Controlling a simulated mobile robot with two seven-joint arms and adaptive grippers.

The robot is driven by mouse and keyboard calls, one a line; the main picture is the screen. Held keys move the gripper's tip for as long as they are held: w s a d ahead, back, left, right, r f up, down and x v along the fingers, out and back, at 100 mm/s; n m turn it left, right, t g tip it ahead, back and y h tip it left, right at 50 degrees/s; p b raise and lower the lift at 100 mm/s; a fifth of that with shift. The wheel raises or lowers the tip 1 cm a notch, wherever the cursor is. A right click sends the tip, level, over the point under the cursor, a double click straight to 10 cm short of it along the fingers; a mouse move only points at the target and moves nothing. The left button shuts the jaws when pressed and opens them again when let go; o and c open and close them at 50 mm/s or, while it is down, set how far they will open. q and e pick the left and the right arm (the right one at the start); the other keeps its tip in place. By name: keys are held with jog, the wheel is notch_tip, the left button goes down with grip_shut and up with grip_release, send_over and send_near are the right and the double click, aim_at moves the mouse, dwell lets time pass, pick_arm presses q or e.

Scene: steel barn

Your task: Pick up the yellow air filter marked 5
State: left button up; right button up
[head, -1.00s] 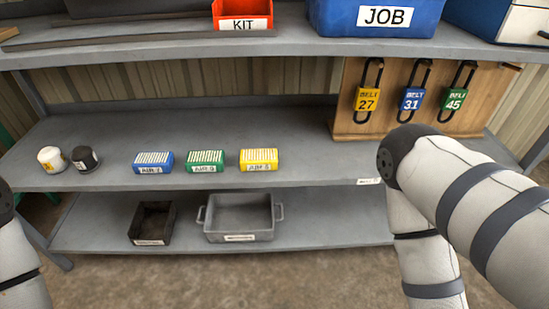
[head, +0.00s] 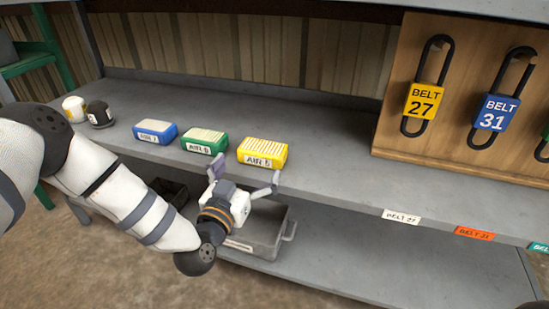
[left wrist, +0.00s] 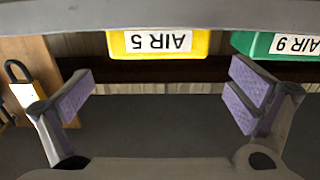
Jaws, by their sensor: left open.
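The yellow air filter (head: 262,153), labelled AIR 5, sits on the middle shelf near its front edge, right of a green filter and a blue filter. My left gripper (head: 246,173) is open and empty, just in front of the yellow filter and low by the shelf edge. In the left wrist view, the yellow filter (left wrist: 158,43) shows upside down at the top, beyond the spread fingers (left wrist: 162,88) and apart from them. My right gripper is out of view.
The green filter (head: 204,141) stands close beside the yellow one, with the blue filter (head: 155,131) further left. A grey tray (head: 268,226) is on the lower shelf. The middle shelf (head: 330,160) is clear to the right, up to a wooden board (head: 400,130) with padlocks.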

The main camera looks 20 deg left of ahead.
aim_at(263, 146)
pick_arm(q)
jog(key=w+b, duration=0.1)
jog(key=w, duration=0.3)
jog(key=w+b, duration=0.1)
jog(key=w, duration=0.3)
jog(key=shift+w+d, duration=0.2)
jog(key=shift+w, duration=0.15)
jog(key=c, duration=0.8)
